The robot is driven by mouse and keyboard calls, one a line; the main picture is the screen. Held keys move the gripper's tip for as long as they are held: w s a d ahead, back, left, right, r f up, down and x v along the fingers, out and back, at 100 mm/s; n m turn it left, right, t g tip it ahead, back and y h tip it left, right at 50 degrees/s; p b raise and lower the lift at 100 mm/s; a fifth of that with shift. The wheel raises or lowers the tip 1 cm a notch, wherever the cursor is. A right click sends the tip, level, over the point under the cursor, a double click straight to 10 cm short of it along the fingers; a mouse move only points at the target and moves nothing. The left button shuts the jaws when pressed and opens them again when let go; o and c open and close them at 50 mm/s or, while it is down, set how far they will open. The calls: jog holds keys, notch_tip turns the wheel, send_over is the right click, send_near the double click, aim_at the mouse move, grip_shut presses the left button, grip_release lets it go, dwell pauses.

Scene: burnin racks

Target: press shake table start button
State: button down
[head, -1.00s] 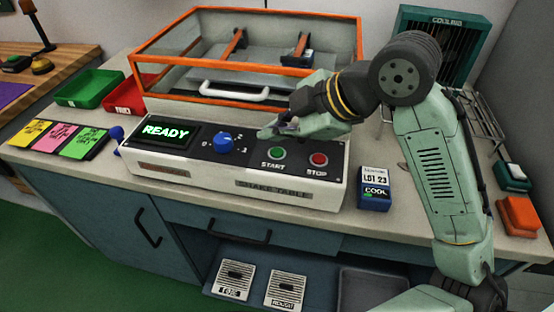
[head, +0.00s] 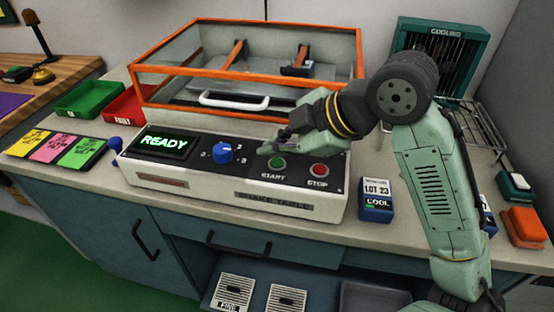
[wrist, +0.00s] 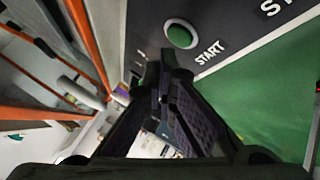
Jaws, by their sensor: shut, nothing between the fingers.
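The shake table's control box (head: 220,203) stands on the counter with its display reading READY. The green start button (head: 276,163) sits on its top panel above the word START. It also shows in the wrist view (wrist: 180,35), just beyond the fingertips. The red stop button (head: 319,170) is to its right and the blue knob (head: 222,153) to its left. My gripper (head: 264,150) is shut and empty, its tips slightly behind and left of the start button. I cannot tell whether they touch the panel; in the wrist view the fingers (wrist: 165,70) appear apart from the button.
An orange-framed clear enclosure (head: 250,70) with a white handle (head: 234,100) stands behind the box. A blue LOT 23 block (head: 376,200) is on the counter to the right. Green (head: 92,95) and red (head: 126,104) trays lie at left. Drawers are below the counter.

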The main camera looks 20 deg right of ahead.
aim_at(276, 165)
jog(key=shift+f, duration=0.1)
dwell(0.5)
jog(key=shift+f+b, duration=0.35)
jog(key=shift+b, duration=0.05)
jog(key=shift+f+b, duration=0.4)
jog(key=shift+f, duration=0.05)
dwell(0.5)
jog(key=shift+r, duration=0.1)
jog(key=shift+r+p, duration=0.65)
jog(key=shift+r, duration=0.1)
notch_tip(276, 165, up, 5)
jog(key=p, duration=0.4)
jog(key=shift+r, duration=0.1)
dwell(0.9)
